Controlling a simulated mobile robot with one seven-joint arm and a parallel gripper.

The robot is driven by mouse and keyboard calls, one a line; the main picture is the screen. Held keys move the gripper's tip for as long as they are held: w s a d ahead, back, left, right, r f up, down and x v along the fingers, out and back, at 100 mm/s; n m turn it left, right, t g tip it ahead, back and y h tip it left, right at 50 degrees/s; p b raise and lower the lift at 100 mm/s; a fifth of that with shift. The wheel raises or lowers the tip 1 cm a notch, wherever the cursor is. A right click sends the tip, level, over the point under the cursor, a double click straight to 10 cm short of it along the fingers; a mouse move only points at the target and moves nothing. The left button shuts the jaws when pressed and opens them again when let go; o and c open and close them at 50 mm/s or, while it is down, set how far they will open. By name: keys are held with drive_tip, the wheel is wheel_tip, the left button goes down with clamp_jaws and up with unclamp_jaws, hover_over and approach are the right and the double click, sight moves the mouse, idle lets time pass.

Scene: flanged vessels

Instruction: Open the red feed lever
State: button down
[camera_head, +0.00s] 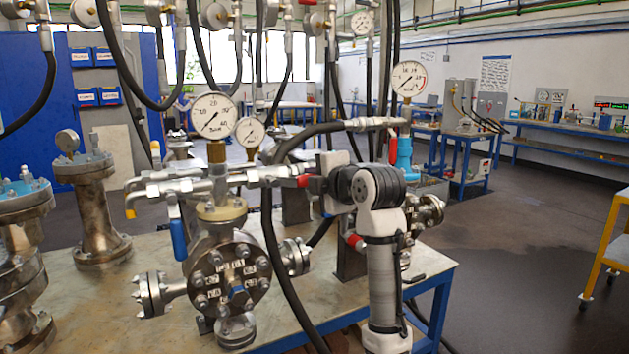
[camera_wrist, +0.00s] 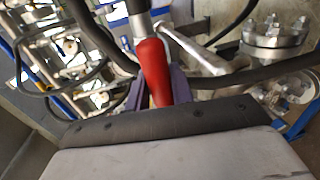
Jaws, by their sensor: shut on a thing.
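The red feed lever (camera_wrist: 153,72) fills the middle of the wrist view, its red grip running down between my purple fingertips. In the head view only a small red piece of it (camera_head: 303,181) shows beside the metal fittings, left of my gripper (camera_head: 314,184). My gripper, also in the wrist view (camera_wrist: 161,93), is shut on the lever's red grip. The lever's metal end joins the pipework above. My wrist hides much of the lever and its valve in the head view.
A flanged vessel (camera_head: 230,270) with pressure gauges (camera_head: 213,116) stands on the bench, left of my arm. A blue-handled lever (camera_head: 178,239) hangs on its left. Black hoses (camera_head: 275,255) loop close around my arm. Open floor (camera_head: 510,250) lies to the right.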

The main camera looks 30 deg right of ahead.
drive_tip(key=c, duration=1.3)
unclamp_jaws()
drive_tip(key=shift+r, duration=0.1)
drive_tip(key=shift+o, duration=0.2)
drive_tip(key=s+r+b, duration=0.2)
drive_tip(key=s, duration=1.1)
drive_tip(key=shift+s+d+r, duration=0.2)
drive_tip(key=shift+s+r, duration=0.1)
drive_tip(key=shift+r, duration=0.05)
